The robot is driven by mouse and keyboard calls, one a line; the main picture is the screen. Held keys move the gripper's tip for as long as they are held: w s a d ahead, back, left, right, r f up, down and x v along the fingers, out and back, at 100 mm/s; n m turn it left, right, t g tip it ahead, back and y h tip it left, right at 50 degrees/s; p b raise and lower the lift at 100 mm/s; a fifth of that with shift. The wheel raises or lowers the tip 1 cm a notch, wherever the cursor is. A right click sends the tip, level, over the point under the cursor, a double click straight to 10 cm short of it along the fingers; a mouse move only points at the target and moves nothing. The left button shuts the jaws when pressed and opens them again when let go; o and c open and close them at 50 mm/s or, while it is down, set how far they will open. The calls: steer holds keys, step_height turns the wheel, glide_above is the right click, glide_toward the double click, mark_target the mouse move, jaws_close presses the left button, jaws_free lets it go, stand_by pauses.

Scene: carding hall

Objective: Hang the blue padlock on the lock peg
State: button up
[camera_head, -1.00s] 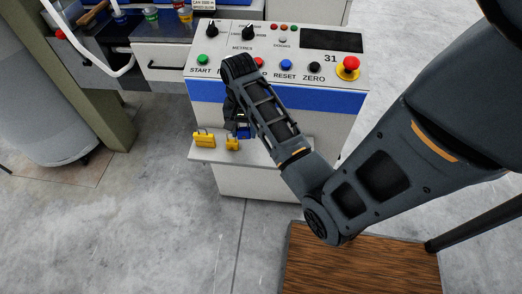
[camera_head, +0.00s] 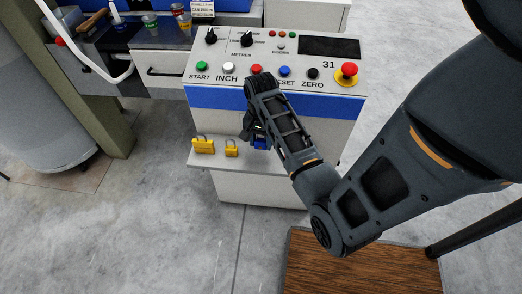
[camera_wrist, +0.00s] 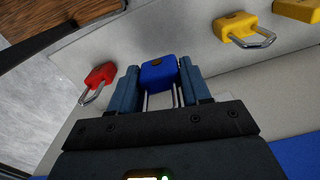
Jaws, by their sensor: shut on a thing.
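The blue padlock (camera_wrist: 159,73) is between the two fingers of my gripper (camera_wrist: 157,82) in the wrist view, its metal shackle pointing back toward the palm. My gripper is shut on it. In the head view, the blue padlock (camera_head: 260,143) shows just below my gripper (camera_head: 257,132), at the console's white shelf (camera_head: 235,161). I cannot tell whether it touches the shelf. I cannot make out the lock peg in either view.
A red padlock (camera_wrist: 100,75) shows in the wrist view. The console (camera_head: 275,75) with buttons rises behind. A wooden platform (camera_head: 355,265) lies in front.

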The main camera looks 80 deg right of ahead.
mark_target(261, 156)
steer(key=shift+f+p, duration=0.4)
steer(key=shift+f, duration=2)
steer(key=shift+f, duration=0.2)
steer(key=o, duration=1.1)
steer(key=shift+f+b, duration=0.2)
steer(key=shift+b, duration=0.6)
